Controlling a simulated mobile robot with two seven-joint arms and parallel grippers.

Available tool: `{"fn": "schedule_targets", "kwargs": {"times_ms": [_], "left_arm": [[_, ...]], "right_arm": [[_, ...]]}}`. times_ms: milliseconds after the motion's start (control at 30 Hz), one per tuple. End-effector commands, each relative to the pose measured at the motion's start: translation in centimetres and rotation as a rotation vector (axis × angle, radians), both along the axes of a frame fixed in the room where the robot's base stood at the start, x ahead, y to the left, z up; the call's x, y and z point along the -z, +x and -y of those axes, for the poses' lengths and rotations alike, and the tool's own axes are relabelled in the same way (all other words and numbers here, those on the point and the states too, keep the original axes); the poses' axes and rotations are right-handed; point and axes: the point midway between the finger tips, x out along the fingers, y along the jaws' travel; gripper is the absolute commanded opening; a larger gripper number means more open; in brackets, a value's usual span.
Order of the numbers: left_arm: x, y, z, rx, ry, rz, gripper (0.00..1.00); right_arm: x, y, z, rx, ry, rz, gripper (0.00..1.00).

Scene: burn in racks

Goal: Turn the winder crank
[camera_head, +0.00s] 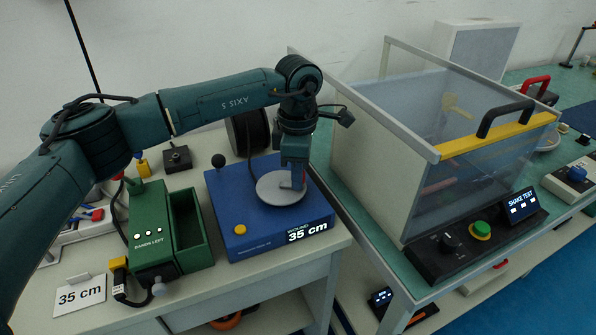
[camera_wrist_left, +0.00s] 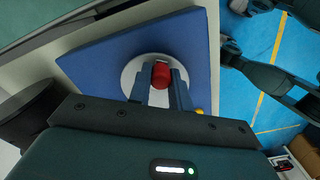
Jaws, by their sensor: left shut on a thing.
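The winder is a blue box (camera_head: 222,200) on the white table, with a grey round crank disc (camera_head: 268,192) on its top. Its display (camera_head: 307,231) reads "WOUND 35 cm". My left gripper (camera_head: 297,182) points down over the right side of the disc. In the left wrist view, my left gripper (camera_wrist_left: 161,88) is shut on the red crank knob (camera_wrist_left: 161,74), which stands on the disc (camera_wrist_left: 133,68). The head view hides the knob behind the gripper. My right gripper is not seen in the head view.
A black-knobbed lever (camera_head: 219,161) stands at the box's back left, and a dark spool (camera_head: 246,132) behind it. A green band dispenser (camera_head: 150,240) and a "35 cm" card (camera_head: 82,295) are at left. A clear-walled shake-test box (camera_head: 390,160) stands close at right.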

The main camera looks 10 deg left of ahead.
Motion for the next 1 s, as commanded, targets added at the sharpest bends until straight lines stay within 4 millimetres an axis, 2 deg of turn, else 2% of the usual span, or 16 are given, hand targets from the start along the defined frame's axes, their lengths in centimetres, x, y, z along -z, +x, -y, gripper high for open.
{"fn": "schedule_targets", "kwargs": {"times_ms": [367, 400, 633, 867, 1000], "left_arm": [[-0.1, 0.0, 0.0, 0.003, -0.003, 0.001, 0.0], [-0.1, 0.0, 0.0, 0.003, -0.003, 0.001, 0.23], [0.0, 0.0, 0.0, 0.002, -0.001, 0.001, 0.42], [-0.1, 0.0, 0.0, 0.002, -0.001, 0.0, 0.42], [-1.1, 0.1, 0.0, 0.002, -0.002, 0.003, 0.42]], "right_arm": [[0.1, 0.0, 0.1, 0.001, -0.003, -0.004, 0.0], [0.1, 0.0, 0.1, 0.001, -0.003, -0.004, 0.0], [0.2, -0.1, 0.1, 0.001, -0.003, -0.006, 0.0], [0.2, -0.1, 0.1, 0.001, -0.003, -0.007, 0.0], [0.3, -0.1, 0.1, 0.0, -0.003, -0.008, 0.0]]}}
